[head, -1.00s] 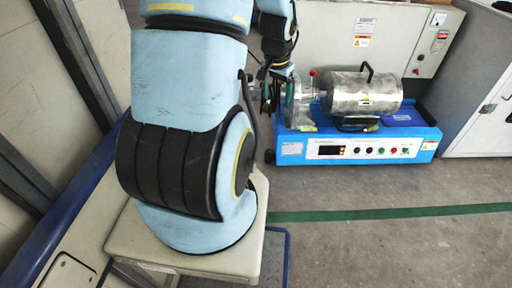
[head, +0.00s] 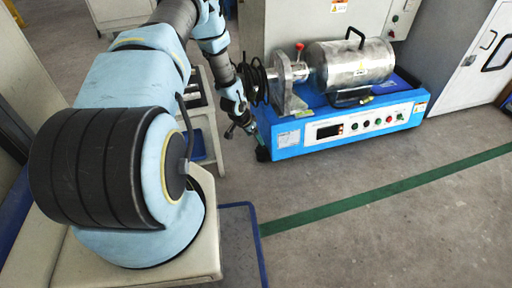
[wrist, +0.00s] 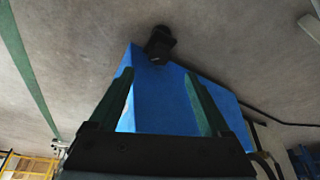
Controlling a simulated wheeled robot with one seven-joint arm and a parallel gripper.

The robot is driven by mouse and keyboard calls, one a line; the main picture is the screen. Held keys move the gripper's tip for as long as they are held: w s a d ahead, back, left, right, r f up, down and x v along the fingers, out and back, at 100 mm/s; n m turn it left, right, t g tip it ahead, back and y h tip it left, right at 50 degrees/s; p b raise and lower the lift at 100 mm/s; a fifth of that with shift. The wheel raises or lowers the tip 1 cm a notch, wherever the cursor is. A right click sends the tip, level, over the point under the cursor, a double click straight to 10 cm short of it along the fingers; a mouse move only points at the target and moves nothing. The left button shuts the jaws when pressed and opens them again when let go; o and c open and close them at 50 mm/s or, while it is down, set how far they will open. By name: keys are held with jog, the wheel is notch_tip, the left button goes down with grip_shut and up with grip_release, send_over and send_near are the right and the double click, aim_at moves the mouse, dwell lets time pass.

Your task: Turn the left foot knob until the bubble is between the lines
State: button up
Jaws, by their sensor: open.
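The blue machine base (head: 345,131) stands on the floor at the right of the head view. In the wrist view, a black foot knob (wrist: 159,45) shows by the end of the blue base. My gripper (wrist: 159,76) is open, with one green finger on each side of the picture. The knob appears beyond the fingertips, roughly centred between them, and nothing is held. In the head view my gripper (head: 257,141) is low by the base's left front corner, and the left foot is not clearly visible there. No bubble or lines can be made out.
A metal cylinder (head: 350,64) with a black handle sits on the base, beside a red-tipped lever (head: 299,46). A white cabinet (head: 478,65) stands at the right. The grey floor in front, with a green stripe (head: 390,186), is clear.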

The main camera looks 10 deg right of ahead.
aim_at(261, 148)
jog(key=b+x, duration=0.3)
jog(key=x, duration=0.5)
jog(key=shift+d+f, duration=0.1)
jog(key=shift+f, duration=0.3)
jog(key=shift+c, duration=0.2)
grip_shut()
jog(key=shift+s+d+r+n+p, duration=0.15)
jog(key=shift+s+r+n+p, duration=0.05)
jog(key=shift+n+p, duration=0.45)
jog(key=shift+f+n+t+y+p, duration=0.15)
jog(key=shift+n+t+y+p, duration=0.35)
jog(key=shift+n, duration=0.85)
jog(key=shift+o, duration=0.2)
grip_release()
